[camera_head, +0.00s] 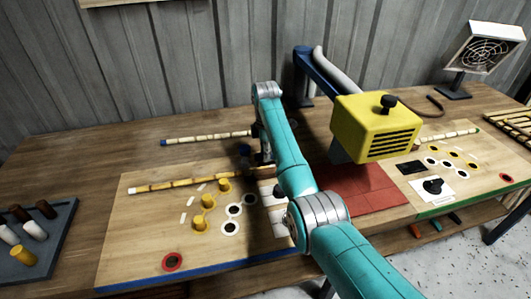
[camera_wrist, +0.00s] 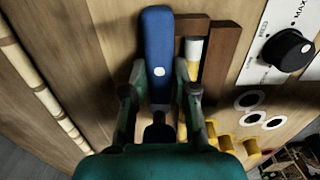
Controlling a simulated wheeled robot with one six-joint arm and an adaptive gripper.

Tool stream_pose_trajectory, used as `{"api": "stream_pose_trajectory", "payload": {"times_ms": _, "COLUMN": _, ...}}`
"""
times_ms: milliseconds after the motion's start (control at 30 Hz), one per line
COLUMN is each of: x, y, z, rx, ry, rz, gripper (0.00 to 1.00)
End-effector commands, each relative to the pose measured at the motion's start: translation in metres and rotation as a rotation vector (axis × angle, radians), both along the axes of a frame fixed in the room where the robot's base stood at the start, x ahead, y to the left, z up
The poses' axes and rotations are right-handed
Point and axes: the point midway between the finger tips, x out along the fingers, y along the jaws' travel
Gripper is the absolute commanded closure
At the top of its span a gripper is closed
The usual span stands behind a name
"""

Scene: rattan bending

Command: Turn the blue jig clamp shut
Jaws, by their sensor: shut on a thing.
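The blue jig clamp (camera_wrist: 157,35) is a long bar with a white dot, upright in the wrist view. It lies between the two fingers of my gripper (camera_wrist: 160,92), which are shut on it. A rattan end (camera_wrist: 193,50) with white and yellow bands lies between these strips. In the head view, my gripper (camera_head: 260,158) is low over the left board, partly hidden by my arm, and a small blue part (camera_head: 245,150) shows beside it.
A loose rattan pole (camera_head: 205,137) lies behind the board. Yellow pegs (camera_head: 208,202) and ringed holes (camera_head: 231,228) are in front. A black dial (camera_wrist: 288,50) is close on the right in the wrist view. A yellow box (camera_head: 375,128) on a blue arm stands to the right.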

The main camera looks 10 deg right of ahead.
Motion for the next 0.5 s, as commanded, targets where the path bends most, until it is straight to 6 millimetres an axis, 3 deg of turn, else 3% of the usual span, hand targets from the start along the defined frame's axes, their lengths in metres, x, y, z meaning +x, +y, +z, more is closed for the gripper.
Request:
{"api": "stream_pose_trajectory", "payload": {"times_ms": 267, "x": 0.0012, "y": -0.0001, "z": 0.0003, "rx": 0.0, "ry": -0.001, "rz": -0.079, "gripper": 1.0}}
{"api": "stream_pose_trajectory", "payload": {"times_ms": 500, "x": 0.0029, "y": -0.0005, "z": 0.0003, "rx": 0.0, "ry": 0.0, "rz": -0.258, "gripper": 1.0}}
